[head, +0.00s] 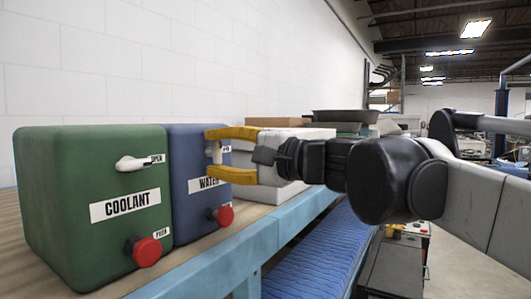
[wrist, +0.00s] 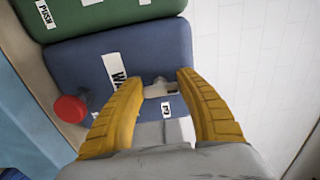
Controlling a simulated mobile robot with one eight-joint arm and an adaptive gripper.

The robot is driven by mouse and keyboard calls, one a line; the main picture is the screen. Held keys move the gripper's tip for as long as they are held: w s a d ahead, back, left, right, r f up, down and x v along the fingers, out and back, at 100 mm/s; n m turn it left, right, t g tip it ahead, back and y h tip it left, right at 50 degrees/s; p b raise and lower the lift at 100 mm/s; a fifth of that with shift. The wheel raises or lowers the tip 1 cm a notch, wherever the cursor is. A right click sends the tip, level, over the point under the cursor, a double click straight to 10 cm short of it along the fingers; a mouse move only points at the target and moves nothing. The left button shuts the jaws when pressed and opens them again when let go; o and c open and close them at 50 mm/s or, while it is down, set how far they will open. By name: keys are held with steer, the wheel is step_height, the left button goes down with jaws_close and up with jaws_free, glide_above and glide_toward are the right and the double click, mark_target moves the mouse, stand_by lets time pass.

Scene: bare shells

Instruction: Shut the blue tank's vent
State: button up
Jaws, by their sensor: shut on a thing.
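The blue tank (head: 192,227) stands on the bench, marked WATER, and fills the middle of the wrist view (wrist: 75,65). Its vent handle, a small pale lever (head: 214,153), sits high on the front face. In the wrist view the handle (wrist: 157,88) lies between the yellow fingertips. My gripper (head: 208,152) is shut on this handle, one finger above and one below it in the head view; my gripper (wrist: 160,82) spans it in the wrist view. The fingers hide part of the handle and its small label, so its exact angle is hard to tell.
A green tank (head: 60,200) marked COOLANT stands close on the left, with its own pale lever (head: 132,163) and red knob (head: 146,251). A red knob (head: 223,216) juts from the blue tank below my gripper. Boxes (head: 277,122) stand behind my gripper.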

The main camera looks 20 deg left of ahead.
steer(key=o, duration=1.2)
steer(key=v, duration=1.2)
